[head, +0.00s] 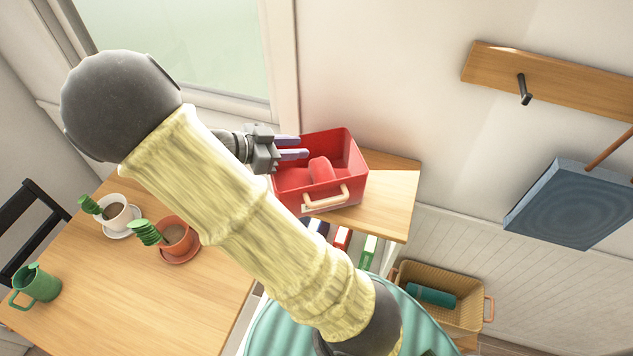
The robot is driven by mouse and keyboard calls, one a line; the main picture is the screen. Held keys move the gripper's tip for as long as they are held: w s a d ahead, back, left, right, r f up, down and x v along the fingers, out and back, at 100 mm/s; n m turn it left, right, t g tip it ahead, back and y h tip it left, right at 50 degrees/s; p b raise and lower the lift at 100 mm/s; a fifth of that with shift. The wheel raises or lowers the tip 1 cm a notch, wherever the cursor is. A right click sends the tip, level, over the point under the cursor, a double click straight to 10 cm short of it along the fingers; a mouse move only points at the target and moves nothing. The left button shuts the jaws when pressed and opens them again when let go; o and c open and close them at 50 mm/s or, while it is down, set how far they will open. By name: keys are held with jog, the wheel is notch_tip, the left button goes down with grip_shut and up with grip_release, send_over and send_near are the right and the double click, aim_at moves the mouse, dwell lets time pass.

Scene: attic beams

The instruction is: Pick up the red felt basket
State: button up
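The red felt basket (356,160) stands on a small wooden shelf top in the middle of the head view. It is an open box with a pale handle (325,199) on its near side. A rounded red thing (321,169) lies inside it. My gripper (303,147) is at the basket's far left, its two purple-grey fingers pointing right across the left rim. The fingers are apart, with a gap between them. I cannot tell whether they touch the basket wall.
The wooden shelf top (389,205) has several books below. A wicker basket (462,316) stands at lower right. A window and wall lie behind. A blue panel (570,205) hangs right.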

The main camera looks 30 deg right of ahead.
dwell(0.5)
grip_shut()
dwell(0.7)
dwell(0.5)
grip_release()
jog(key=shift+a, duration=0.1)
jog(key=b+v, duration=0.7)
jog(key=v, duration=1)
jog(key=shift+w+a+f, duration=0.15)
jog(key=shift+w, duration=0.05)
